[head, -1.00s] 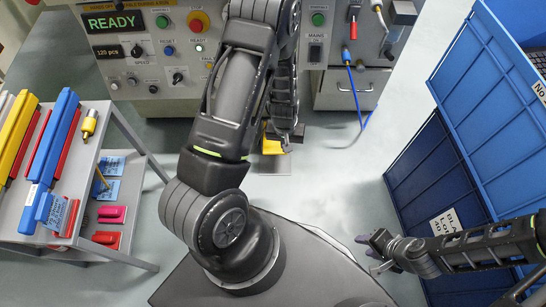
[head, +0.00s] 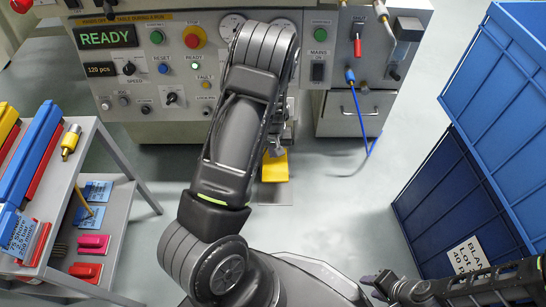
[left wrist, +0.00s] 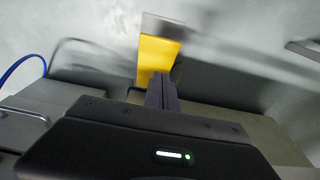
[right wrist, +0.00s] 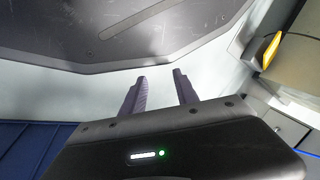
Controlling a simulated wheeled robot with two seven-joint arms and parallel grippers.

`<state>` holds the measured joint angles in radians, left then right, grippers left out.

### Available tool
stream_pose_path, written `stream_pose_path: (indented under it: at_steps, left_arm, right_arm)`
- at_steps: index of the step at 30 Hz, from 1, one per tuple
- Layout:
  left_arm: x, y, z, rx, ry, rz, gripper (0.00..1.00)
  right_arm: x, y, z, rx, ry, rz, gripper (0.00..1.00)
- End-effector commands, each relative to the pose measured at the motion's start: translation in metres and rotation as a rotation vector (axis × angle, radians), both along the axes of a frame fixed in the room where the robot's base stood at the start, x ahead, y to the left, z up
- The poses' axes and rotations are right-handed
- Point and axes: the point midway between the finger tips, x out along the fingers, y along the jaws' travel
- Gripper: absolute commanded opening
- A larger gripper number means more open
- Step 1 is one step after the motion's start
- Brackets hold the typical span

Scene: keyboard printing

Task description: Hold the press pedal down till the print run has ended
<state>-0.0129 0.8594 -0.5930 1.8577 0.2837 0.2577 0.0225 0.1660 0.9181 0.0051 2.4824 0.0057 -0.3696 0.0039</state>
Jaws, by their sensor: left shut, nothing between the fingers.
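The yellow press pedal (head: 275,167) is on the floor in front of the machine. It also shows in the left wrist view (left wrist: 158,55), just beyond the fingertips. My left gripper (head: 277,149) is shut and empty, pointing down at the pedal's machine-side end. Whether it touches the pedal I cannot tell. The press panel's display (head: 107,37) reads READY, and the counter (head: 100,69) reads 120 pcs. The green READY lamp (head: 196,66) is lit. My right gripper (right wrist: 160,85) is open and empty, well away from the pedal.
A grey shelf cart (head: 112,215) with coloured bars stands at the left. Blue crates (head: 495,95) stand at the right, near my right arm. A blue hose (head: 358,115) hangs from the machine to the floor. The floor between pedal and crates is clear.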

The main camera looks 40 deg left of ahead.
Motion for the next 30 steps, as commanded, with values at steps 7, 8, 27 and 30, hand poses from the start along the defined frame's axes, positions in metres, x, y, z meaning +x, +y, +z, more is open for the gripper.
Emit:
stream_pose_path:
  at_steps: [7,8,27,30]
  left_arm:
    - [0.003,0.003,-0.048,-0.001,0.003,0.001,0.0]
    - [0.004,0.004,-0.054,-0.001,0.002,0.001,0.0]
    - [-0.002,-0.001,-0.124,-0.002,0.0,0.002,0.0]
    - [-0.002,-0.001,-0.124,-0.002,0.0,0.001,0.0]
  right_arm:
    - [0.003,0.0,-0.025,-0.002,-0.009,-0.004,0.36]
    - [0.004,0.001,-0.028,-0.002,-0.011,-0.005,0.36]
    - [0.01,0.002,-0.063,-0.005,-0.029,-0.014,0.36]
    - [0.01,0.002,-0.062,-0.005,-0.029,-0.014,0.36]
